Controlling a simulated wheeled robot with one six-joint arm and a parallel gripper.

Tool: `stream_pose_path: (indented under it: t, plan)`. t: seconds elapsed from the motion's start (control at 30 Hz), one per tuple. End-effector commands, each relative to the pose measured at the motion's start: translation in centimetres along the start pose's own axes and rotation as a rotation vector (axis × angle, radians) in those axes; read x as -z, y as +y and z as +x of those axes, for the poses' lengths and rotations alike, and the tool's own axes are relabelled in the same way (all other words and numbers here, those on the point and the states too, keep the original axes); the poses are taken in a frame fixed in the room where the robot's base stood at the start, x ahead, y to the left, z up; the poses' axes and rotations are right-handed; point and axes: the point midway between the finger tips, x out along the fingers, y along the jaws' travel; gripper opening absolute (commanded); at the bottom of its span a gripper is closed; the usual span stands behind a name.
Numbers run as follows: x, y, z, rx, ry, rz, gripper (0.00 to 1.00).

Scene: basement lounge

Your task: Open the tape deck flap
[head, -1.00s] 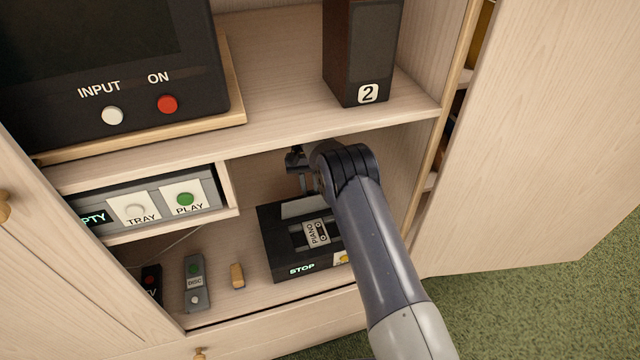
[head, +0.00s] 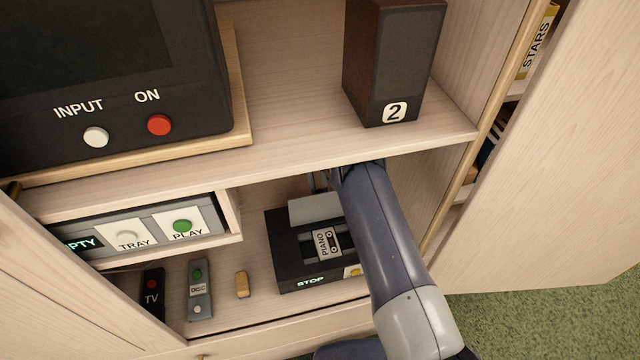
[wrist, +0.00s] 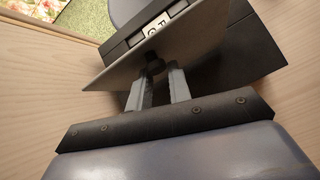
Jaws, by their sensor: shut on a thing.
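The tape deck (head: 290,255) is a black box on the lower shelf, with a lit STOP display and a yellow button partly behind my arm. A cassette labelled PIANO (head: 326,242) lies in its top. The grey flap (head: 314,208) stands tilted up at the back of the deck, clear of the cassette; it also shows in the wrist view (wrist: 115,72). My gripper (wrist: 155,70) is shut on the small dark knob (wrist: 152,62) on the flap. In the head view my arm and the shelf above hide most of the gripper.
A shelf board (head: 290,155) runs close above my arm, with speaker 2 (head: 390,60) on it. A TV remote (head: 151,295), a disc remote (head: 200,290) and a small tan block (head: 242,284) lie left of the deck. An open cabinet door (head: 560,180) is at right.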

Motion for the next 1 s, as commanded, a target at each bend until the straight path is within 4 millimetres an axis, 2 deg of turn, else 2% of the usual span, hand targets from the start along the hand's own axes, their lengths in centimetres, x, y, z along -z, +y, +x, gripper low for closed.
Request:
stream_pose_path:
  t: [0.03, 0.17, 0.2, 0.43, 1.0]
  plan:
    - [-0.04, -0.64, 0.60, 0.002, -0.010, -0.009, 0.00]
    - [-0.05, -0.64, 0.60, 0.002, -0.010, -0.009, 0.00]
    - [-0.05, -0.63, 0.60, 0.001, -0.010, -0.009, 0.21]
    - [-0.06, -0.47, 0.35, 0.002, -0.006, -0.007, 0.40]
    - [-0.01, -0.18, 0.03, 0.004, 0.000, -0.003, 0.41]
